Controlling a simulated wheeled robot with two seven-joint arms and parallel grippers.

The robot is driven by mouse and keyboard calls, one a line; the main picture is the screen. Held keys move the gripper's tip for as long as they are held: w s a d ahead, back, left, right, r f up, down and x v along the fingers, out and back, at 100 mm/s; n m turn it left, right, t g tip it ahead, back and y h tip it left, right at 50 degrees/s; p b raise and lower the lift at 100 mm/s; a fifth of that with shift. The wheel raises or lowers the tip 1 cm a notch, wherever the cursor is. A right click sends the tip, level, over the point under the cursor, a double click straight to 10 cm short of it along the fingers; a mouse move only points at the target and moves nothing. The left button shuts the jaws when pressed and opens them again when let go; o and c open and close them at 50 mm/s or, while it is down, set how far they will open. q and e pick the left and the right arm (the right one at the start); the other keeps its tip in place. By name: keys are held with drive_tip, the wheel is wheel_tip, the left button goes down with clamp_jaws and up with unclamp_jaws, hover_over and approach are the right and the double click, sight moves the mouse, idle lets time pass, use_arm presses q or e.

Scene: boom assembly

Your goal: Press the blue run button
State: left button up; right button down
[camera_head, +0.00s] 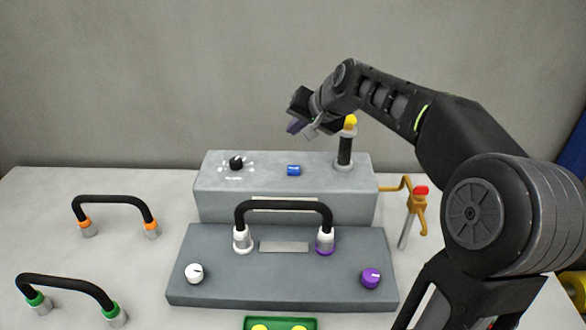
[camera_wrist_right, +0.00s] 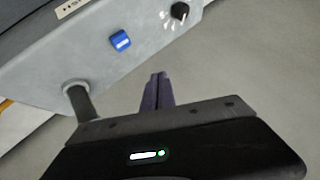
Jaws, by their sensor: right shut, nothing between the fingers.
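The blue run button (camera_head: 293,170) sits on top of the grey box (camera_head: 225,205) at the back of the table, right of a black knob. In the right wrist view the blue button (camera_wrist_right: 120,40) shows at the upper left, clear of the fingers. My right gripper (camera_head: 293,127) is above and behind the box, apart from the button. In the right wrist view its purple fingers (camera_wrist_right: 157,90) are together with nothing between them. My left gripper is not in view.
A black post with a yellow top (camera_head: 345,145) stands right of the button, near my right arm. A black knob (camera_head: 236,162) is to the left. In front, a grey panel (camera_head: 215,275) carries a black handle (camera_head: 285,206). Two loose handles lie left.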

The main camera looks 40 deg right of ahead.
drive_tip(key=b, duration=0.5)
hover_over(296, 170)
wheel_tip(296, 170, down, 7)
drive_tip(key=shift+r, duration=0.2)
drive_tip(key=shift+f+b, duration=0.6)
drive_tip(key=shift+f, duration=0.2)
drive_tip(key=shift+f, duration=0.1)
idle(0.8)
drive_tip(key=shift+f+b, duration=0.35)
drive_tip(key=shift+f+b, duration=0.5)
drive_tip(key=shift+f, duration=0.05)
idle(0.7)
drive_tip(key=shift+r, duration=0.1)
drive_tip(key=shift+r+p, duration=0.8)
drive_tip(key=shift+r, duration=0.1)
